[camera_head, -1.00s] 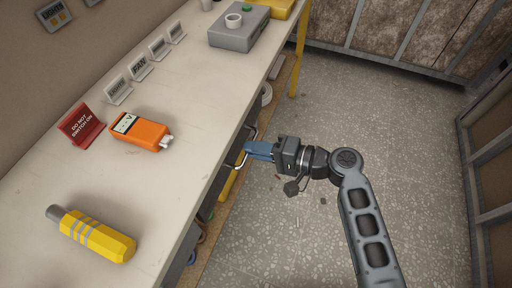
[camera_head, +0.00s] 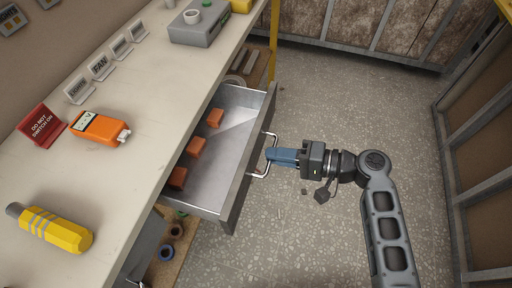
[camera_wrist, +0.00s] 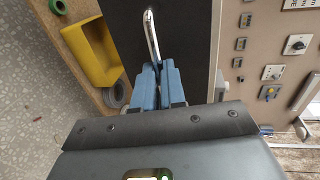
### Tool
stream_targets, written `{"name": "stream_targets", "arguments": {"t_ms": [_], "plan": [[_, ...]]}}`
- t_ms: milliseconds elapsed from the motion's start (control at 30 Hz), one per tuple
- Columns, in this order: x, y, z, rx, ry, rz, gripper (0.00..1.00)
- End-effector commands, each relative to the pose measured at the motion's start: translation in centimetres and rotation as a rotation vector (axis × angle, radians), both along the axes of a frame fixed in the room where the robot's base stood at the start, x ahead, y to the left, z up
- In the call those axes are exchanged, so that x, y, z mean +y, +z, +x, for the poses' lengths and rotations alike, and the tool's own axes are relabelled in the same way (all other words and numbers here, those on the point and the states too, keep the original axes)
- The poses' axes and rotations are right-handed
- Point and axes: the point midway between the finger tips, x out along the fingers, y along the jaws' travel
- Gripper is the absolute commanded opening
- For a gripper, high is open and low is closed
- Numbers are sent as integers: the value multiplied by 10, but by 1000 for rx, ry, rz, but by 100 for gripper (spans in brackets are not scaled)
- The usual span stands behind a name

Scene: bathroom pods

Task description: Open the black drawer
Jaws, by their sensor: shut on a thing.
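The black drawer (camera_head: 243,165) stands pulled out from under the workbench in the head view. Its grey inside shows, with several orange-brown blocks (camera_head: 197,146) along its left side. A silver bar handle (camera_head: 268,155) is on its front. My gripper (camera_head: 272,155) is at the handle, its blue fingers shut on it. In the wrist view the handle (camera_wrist: 151,35) runs between the blue fingers (camera_wrist: 158,75) against the dark drawer front (camera_wrist: 185,40).
Another drawer (camera_head: 145,250) is nearer. Speckled floor (camera_head: 330,240) is open around my arm.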

Motion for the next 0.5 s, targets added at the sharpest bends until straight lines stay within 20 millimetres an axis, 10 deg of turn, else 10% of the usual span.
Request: {"name": "stream_targets", "arguments": {"t_ms": [500], "plan": [[-76,-1,-28,2,0,0,0]]}}
